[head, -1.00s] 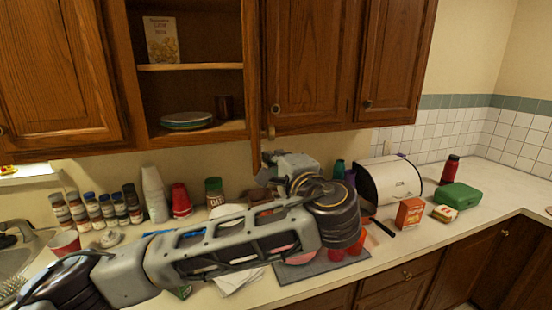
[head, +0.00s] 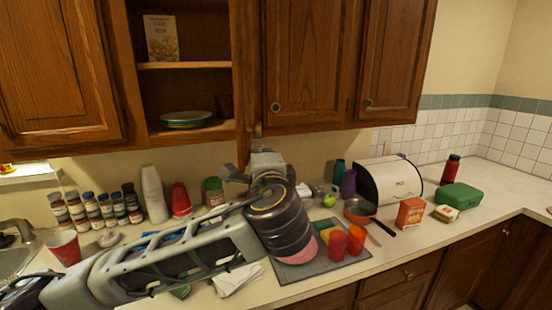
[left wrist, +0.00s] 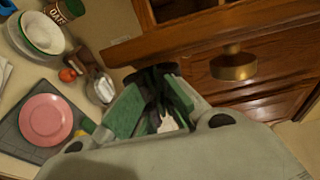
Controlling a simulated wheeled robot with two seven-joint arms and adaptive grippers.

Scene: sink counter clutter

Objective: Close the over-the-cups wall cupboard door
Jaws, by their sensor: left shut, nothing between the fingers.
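The wall cupboard over the cups stands open in the head view, its shelves (head: 185,66) exposed. Its door (head: 246,70) is swung out on the right side of the opening and shows nearly edge-on, with a small knob (head: 257,130) low on it. My left gripper (head: 236,173) is shut and empty, just below the door's lower end. In the left wrist view the shut fingers (left wrist: 163,95) are beside the door's lower edge (left wrist: 165,38), and a brass knob (left wrist: 233,66) is close by. I cannot tell whether they touch the door. My right gripper is out of view.
The cupboard holds a box (head: 162,38) and a plate (head: 186,119). Below are red cups (head: 180,200), white cups (head: 154,193), spice jars, a pan (head: 358,210) and a bread bin (head: 390,180). Closed cupboard doors (head: 305,60) flank the opening.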

